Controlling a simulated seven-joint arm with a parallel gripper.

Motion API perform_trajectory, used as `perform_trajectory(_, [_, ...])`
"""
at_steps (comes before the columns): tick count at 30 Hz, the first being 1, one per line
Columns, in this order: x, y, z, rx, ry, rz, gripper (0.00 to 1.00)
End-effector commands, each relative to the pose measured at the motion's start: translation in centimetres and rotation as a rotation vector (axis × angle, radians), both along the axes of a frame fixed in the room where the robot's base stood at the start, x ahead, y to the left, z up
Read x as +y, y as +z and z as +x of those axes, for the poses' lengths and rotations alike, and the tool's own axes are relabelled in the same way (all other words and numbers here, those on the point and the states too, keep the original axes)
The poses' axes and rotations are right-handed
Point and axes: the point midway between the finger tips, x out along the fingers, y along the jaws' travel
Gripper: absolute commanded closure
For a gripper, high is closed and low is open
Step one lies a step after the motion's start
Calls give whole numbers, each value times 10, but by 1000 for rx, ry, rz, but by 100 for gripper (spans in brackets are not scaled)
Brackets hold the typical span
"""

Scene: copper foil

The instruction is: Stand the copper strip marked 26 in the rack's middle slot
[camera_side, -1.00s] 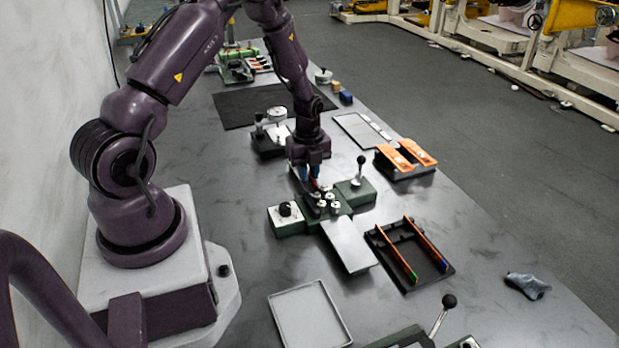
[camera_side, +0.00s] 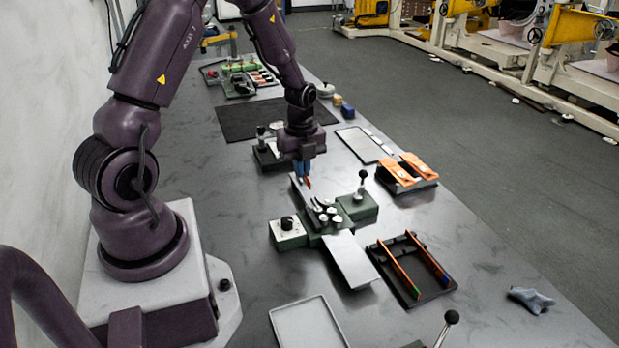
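The black rack (camera_side: 452,286) lies at the right front of the bench. Two copper strips stand on edge in its outer slots, a left one (camera_side: 398,266) and a right one (camera_side: 429,259). No strip shows between them. Two more copper-coloured strips (camera_side: 417,164) lie on a dark stand behind the rack. My gripper (camera_side: 303,177) points down just behind the green roller device (camera_side: 322,226), with blue fingers. A small reddish piece shows at the fingertips; I cannot tell if it is held. No number is readable.
A lever with a black knob (camera_side: 363,175) rises beside the device, and a grey plate (camera_side: 350,262) extends from its front. A pale tray (camera_side: 308,325) lies at the front. A blue-grey cloth (camera_side: 530,299) lies right of the rack.

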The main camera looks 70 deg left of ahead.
Motion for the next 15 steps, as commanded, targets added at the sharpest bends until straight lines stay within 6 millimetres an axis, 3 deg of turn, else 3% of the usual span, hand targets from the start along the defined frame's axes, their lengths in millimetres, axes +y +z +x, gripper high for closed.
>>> perform_trajectory(3, [-11, 28, -19, -5, 2, 3, 100])
perform_trajectory(9, [-38, 48, -62, -2, 2, 2, 100])
perform_trajectory(15, [-52, 59, -85, -1, 1, 1, 100])
